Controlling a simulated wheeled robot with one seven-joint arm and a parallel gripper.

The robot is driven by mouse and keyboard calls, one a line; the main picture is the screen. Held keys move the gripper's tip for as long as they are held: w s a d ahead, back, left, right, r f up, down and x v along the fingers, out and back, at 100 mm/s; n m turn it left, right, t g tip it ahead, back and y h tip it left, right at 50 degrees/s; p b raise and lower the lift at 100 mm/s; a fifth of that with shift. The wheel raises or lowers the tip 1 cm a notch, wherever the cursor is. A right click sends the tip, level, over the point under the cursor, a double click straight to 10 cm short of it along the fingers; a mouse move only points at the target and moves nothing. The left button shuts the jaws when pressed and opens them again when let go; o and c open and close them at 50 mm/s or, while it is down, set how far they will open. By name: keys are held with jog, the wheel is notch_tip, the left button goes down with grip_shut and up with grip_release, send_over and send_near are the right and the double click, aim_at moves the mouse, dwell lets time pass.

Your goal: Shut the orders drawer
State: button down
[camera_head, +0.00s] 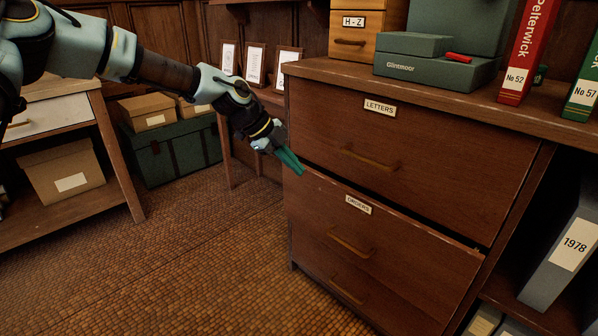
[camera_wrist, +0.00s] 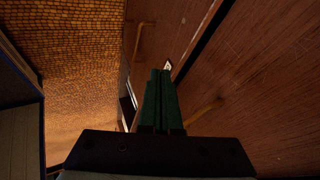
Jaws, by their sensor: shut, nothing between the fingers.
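The orders drawer (camera_head: 400,262) is the wooden drawer below the letters drawer (camera_head: 408,165). It stands slightly out, with a dark gap along its top edge, widest at the right. Its handle (camera_head: 350,243) is a wooden bar. My gripper (camera_head: 290,162), with green fingers, is shut and empty. It is at the left side of the cabinet front, near the top left corner of the orders drawer. In the wrist view, the shut fingers (camera_wrist: 161,100) point along the drawer fronts, with a handle (camera_wrist: 143,40) beyond. I cannot tell whether the fingertips touch the drawer.
Another handle (camera_head: 346,290) shows lower on the cabinet. The cabinet top (camera_head: 330,72) bears a green Glintmoor box (camera_head: 435,72), a wooden H-Z box (camera_head: 352,44) and a red binder (camera_head: 525,55). A green trunk (camera_head: 178,150) stands at the back left. The tiled floor (camera_head: 190,260) before the cabinet is clear.

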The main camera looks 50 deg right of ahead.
jog(key=w+d+f+n+t+h+b, duration=0.25)
jog(key=w+f+t+h, duration=0.3)
jog(key=w+f, duration=0.75)
jog(key=a+r+m+g+h+b, duration=0.2)
jog(key=a+r+m+h+b, duration=0.15)
jog(key=a+h, duration=0.4)
jog(key=shift+y, duration=0.3)
jog(key=d, duration=0.4)
jog(key=s+d, duration=0.1)
jog(key=d, duration=0.8)
jog(key=shift+s+d, duration=0.15)
jog(key=shift+d, duration=0.05)
jog(key=shift+s+d+r+b, duration=0.1)
jog(key=shift+d+b, duration=0.5)
jog(key=shift+d, duration=0.5)
jog(key=shift+s+d+r+b, duration=0.1)
jog(key=shift+d+b, duration=0.5)
jog(key=shift+d, duration=0.45)
